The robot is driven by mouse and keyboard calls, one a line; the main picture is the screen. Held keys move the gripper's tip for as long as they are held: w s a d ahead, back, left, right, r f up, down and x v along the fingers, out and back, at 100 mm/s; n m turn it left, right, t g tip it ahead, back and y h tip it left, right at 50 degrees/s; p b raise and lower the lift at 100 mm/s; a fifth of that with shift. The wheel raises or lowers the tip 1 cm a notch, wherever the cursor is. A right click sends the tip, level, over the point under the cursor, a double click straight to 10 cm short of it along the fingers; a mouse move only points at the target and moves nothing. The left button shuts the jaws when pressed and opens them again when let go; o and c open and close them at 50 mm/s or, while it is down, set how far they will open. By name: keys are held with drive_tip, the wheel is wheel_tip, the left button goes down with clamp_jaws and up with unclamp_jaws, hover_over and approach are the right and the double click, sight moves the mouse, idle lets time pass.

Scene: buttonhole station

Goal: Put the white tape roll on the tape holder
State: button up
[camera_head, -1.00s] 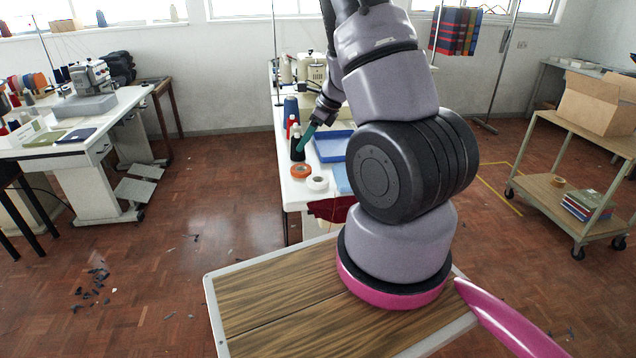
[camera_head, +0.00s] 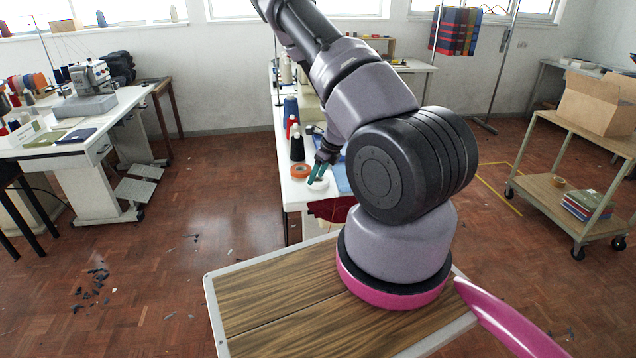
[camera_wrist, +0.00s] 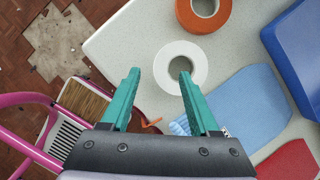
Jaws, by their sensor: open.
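The white tape roll (camera_wrist: 163,68) lies flat on the white table near its edge, just ahead of my fingertips in the wrist view. In the head view the white tape roll (camera_head: 318,186) is partly covered by my fingers. My gripper (camera_wrist: 160,78) has green fingers, spread apart and empty; in the head view my gripper (camera_head: 318,172) is low over the table's near end. I cannot tell whether the fingers touch the roll. The tape holder is not clearly seen in either view.
An orange tape roll (camera_wrist: 204,12) lies close beside the white one. A blue tray (camera_wrist: 300,50), a light blue cloth piece (camera_wrist: 238,105) and a red cloth piece (camera_wrist: 292,162) lie to the right. A black thread cone (camera_head: 297,148) stands behind the rolls.

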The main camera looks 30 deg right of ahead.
sight(315, 183)
drive_tip(key=shift+x, duration=1.55)
drive_tip(key=shift+w, duration=0.15)
clamp_jaws()
drive_tip(key=shift+r, duration=0.2)
